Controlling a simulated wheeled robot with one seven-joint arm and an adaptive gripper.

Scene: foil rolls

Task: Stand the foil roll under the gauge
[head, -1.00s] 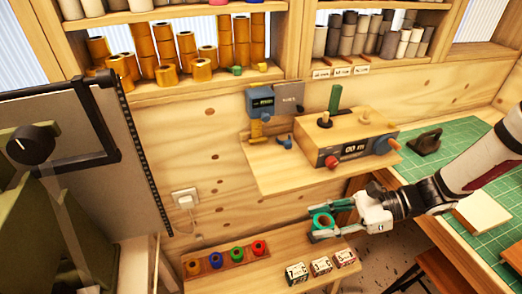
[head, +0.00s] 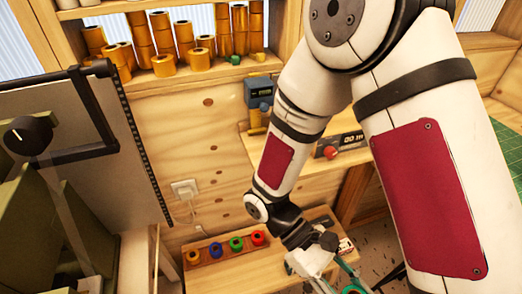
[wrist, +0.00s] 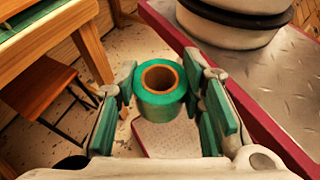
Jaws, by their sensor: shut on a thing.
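In the wrist view, my gripper (wrist: 161,84) is shut on a green foil roll (wrist: 160,106) with a brown core, and its open end faces the camera. In the head view, my gripper (head: 348,284) is at the bottom edge, where the roll cannot be made out clearly. The blue gauge (head: 258,90) is on the wall above a wooden shelf (head: 246,140), with a yellow part (head: 257,119) below it. My arm hides the area right of the gauge. My gripper is well below and right of the gauge in the picture.
A lower bench holds a wooden rack (head: 203,260) with several coloured rolls. Copper rolls (head: 165,65) fill the upper shelf. A box with a display and red knob (head: 331,153) is partly hidden by my arm. A stool (wrist: 58,88) shows in the wrist view.

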